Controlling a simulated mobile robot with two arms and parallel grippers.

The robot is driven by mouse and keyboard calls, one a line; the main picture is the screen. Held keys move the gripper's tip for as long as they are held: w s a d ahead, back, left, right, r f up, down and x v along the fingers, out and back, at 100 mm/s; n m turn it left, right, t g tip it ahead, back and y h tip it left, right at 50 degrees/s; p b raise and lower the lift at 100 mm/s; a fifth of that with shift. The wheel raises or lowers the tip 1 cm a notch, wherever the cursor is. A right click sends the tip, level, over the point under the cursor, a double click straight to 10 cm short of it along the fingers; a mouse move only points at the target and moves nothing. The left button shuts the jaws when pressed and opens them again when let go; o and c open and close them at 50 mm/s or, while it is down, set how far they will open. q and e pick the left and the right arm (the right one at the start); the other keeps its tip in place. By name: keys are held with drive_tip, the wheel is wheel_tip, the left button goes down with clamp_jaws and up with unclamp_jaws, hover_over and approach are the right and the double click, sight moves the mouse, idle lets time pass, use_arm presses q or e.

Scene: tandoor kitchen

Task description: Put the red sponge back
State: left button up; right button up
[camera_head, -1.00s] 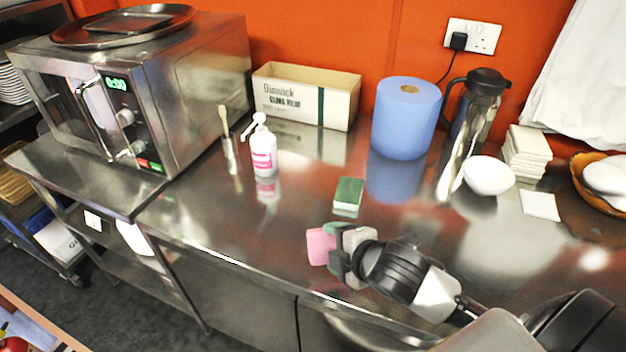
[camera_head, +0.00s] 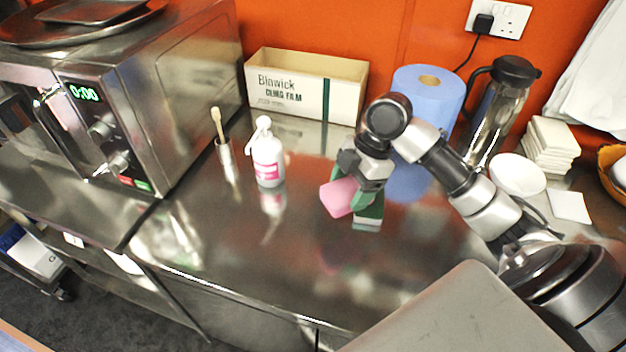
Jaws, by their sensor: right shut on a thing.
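The sponge (camera_head: 338,198) looks pink-red and is in my right gripper (camera_head: 355,185), which is shut on it. The gripper points down over the steel counter (camera_head: 250,245), and the sponge hangs out to its left. A green sponge with a pale lower edge (camera_head: 370,215) lies on the counter just behind and right of the held one, partly hidden by the gripper. I cannot tell whether the two touch. My left gripper is not in view.
A white pump bottle (camera_head: 268,160) and a brush in a steel cup (camera_head: 226,158) stand to the left. A cling film box (camera_head: 295,85), blue paper roll (camera_head: 425,95), steel jug (camera_head: 500,105) and white bowl (camera_head: 518,175) stand behind. The front counter is clear.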

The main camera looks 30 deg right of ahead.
drive_tip(key=w+f, duration=0.2)
drive_tip(key=w, duration=0.1)
drive_tip(key=w+d+f, duration=0.1)
drive_tip(key=w, duration=0.2)
drive_tip(key=w+f+p, duration=0.1)
drive_tip(key=w+f, duration=0.1)
drive_tip(key=shift+w+d+f, duration=0.15)
drive_tip(key=shift+w+f, duration=0.15)
drive_tip(key=shift+w, duration=0.1)
drive_tip(key=shift+w+d+f, duration=0.15)
drive_tip(key=shift+w+f, duration=0.2)
drive_tip(key=shift+w, duration=0.05)
drive_tip(key=shift+f, duration=0.2)
wheel_tip(320, 180, down, 3)
drive_tip(key=shift+f+p, duration=0.15)
drive_tip(key=shift+p, duration=0.3)
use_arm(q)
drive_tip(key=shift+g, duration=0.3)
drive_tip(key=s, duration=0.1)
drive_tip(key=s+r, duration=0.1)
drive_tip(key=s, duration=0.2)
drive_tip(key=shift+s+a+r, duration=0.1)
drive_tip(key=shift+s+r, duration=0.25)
use_arm(e)
drive_tip(key=shift+f, duration=0.15)
drive_tip(key=shift+f, duration=0.1)
drive_tip(key=o, duration=0.8)
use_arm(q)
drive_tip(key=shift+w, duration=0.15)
